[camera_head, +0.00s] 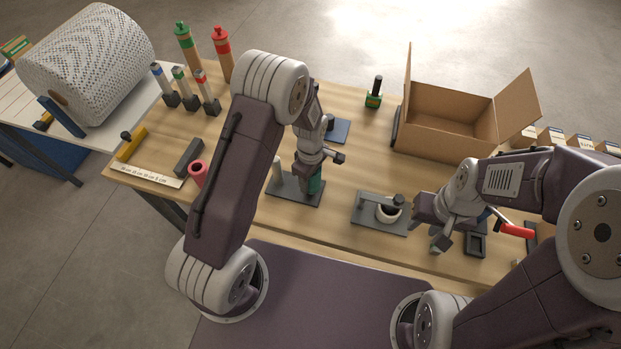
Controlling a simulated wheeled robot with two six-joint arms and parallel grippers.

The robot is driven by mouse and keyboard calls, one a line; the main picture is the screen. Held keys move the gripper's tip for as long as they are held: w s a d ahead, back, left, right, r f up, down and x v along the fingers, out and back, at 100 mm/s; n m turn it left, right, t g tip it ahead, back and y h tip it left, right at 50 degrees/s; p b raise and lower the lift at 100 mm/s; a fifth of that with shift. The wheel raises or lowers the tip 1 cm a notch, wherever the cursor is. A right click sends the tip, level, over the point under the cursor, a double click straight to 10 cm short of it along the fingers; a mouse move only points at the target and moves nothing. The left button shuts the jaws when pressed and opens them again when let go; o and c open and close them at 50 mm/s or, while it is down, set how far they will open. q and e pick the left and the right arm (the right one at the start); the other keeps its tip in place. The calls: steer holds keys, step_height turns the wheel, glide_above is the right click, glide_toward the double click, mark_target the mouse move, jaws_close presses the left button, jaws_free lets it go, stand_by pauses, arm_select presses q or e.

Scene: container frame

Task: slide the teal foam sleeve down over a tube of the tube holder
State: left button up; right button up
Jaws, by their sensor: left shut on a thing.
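The tube holder is a dark flat plate (290,193) in the middle of the table, with a pale upright tube (277,170) at its left. The teal foam sleeve (315,184) stands upright at the plate's right side. My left gripper (314,172) comes down from above and is shut on the sleeve. The gripper hides the sleeve's upper part, and I cannot tell whether a tube is inside it. My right gripper (430,232) is at the front right, apart from the holder, with its fingers spread and nothing visible between them.
A pink sleeve (198,173) stands to the left. A grey plate with a pale ring (386,213) lies right of the holder. An open cardboard box (446,140) is at the back right. A red-handled tool (516,231) lies near my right arm. Several bottles and markers stand back left.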

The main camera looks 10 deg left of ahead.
arm_select(q)
steer(key=shift+f, duration=0.4)
steer(key=o, duration=1.4)
steer(key=o, duration=0.5)
step_height(320, 180, up, 7)
steer(key=p, duration=0.5)
steer(key=shift+r+p, duration=0.15)
steer(key=shift+p, duration=0.2)
